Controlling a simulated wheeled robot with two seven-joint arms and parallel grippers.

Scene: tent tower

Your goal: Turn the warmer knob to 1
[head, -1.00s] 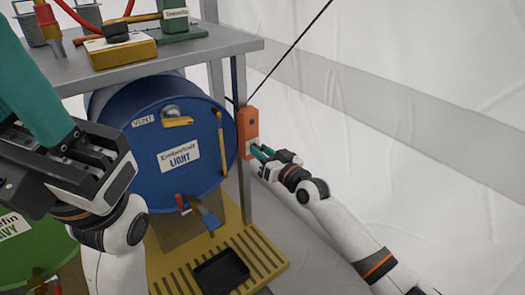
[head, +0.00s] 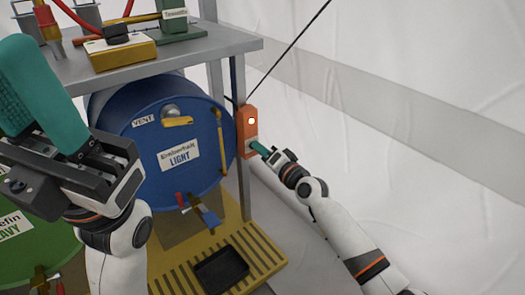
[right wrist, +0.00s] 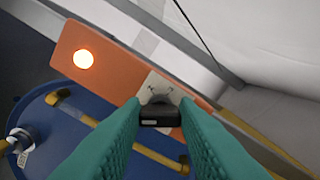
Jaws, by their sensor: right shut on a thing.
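The orange warmer box (head: 250,122) is on the table's right leg beside the blue drum. Its round lamp (head: 251,121) glows; the lamp also shows in the right wrist view (right wrist: 83,59). The black warmer knob (right wrist: 160,113) is at the white dial plate (right wrist: 158,88), between the teal fingertips of my right gripper (head: 260,148). That gripper is shut on the knob. The dial marks are too small and partly hidden to read. My left gripper (head: 45,90) is raised in the near left; its teal fingers overlap, so its opening cannot be judged.
The blue drum (head: 150,130) lies on its side beneath the grey table (head: 190,48). A black tray (head: 221,270) rests on the yellow slatted stand (head: 180,265). A green drum (head: 30,245) is at lower left. White tent wall (head: 420,150) fills the right.

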